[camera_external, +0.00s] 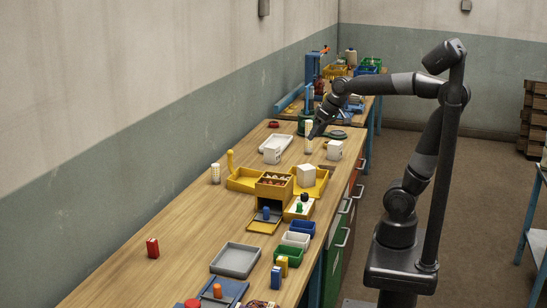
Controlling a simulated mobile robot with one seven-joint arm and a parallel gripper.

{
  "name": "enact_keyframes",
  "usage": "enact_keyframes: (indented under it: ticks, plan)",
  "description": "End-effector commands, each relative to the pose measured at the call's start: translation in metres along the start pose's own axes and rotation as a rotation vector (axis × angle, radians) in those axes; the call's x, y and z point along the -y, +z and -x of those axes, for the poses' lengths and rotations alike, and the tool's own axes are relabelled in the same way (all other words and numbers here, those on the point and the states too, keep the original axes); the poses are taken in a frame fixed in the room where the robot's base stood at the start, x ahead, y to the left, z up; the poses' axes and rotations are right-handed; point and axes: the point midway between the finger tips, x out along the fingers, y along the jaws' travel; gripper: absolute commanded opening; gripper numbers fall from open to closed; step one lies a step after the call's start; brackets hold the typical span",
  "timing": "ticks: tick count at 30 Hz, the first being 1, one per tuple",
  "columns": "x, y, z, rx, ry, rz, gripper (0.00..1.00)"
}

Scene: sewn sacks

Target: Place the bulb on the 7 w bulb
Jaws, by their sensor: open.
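My arm reaches left over the workbench (185,235), and my gripper (313,133) is low over its far half. It is open, though its fingers are small and dark here. A pale upright cylinder with a yellowish top (308,143) stands right beside the fingertips; I cannot tell if they touch it. A similar pale cylinder (215,175) stands alone at the left. White boxes stand at the middle (272,155), at the right (335,151) and on a yellow tray (306,177). No label is readable, so I cannot tell which thing is the bulb or the 7 w bulb.
A white tray (264,147) lies beside the middle box. A yellow box with several small items (273,191) stands nearer. The left bench surface is mostly clear.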

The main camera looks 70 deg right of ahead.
Motion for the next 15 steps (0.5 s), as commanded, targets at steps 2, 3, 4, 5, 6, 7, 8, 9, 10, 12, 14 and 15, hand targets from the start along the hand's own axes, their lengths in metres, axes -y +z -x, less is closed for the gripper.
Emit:
enact_keyframes:
  ticks: [2, 3, 4, 5, 6, 7, 8, 9, 10, 12, 14, 15]
  plan:
    - [0.019, 0.035, 0.002, -0.008, -0.011, 0.070, 0.56]
    - [0.026, 0.051, 0.001, -0.009, -0.014, 0.100, 0.56]
    - [0.031, 0.063, 0.001, -0.011, -0.015, 0.123, 0.56]
    - [0.035, 0.074, 0.000, -0.013, -0.015, 0.144, 0.56]
    - [0.039, 0.087, -0.001, -0.016, -0.015, 0.170, 0.56]
    - [0.042, 0.096, -0.003, -0.018, -0.015, 0.187, 0.56]
    - [0.044, 0.104, -0.004, -0.019, -0.015, 0.202, 0.56]
    - [0.046, 0.114, -0.005, -0.022, -0.015, 0.219, 0.56]
    - [0.047, 0.119, -0.006, -0.023, -0.014, 0.231, 0.56]
    - [0.049, 0.129, -0.008, -0.025, -0.012, 0.250, 0.56]
    - [0.049, 0.134, -0.009, -0.027, -0.010, 0.259, 0.56]
    - [0.049, 0.136, -0.010, -0.027, -0.010, 0.262, 0.56]
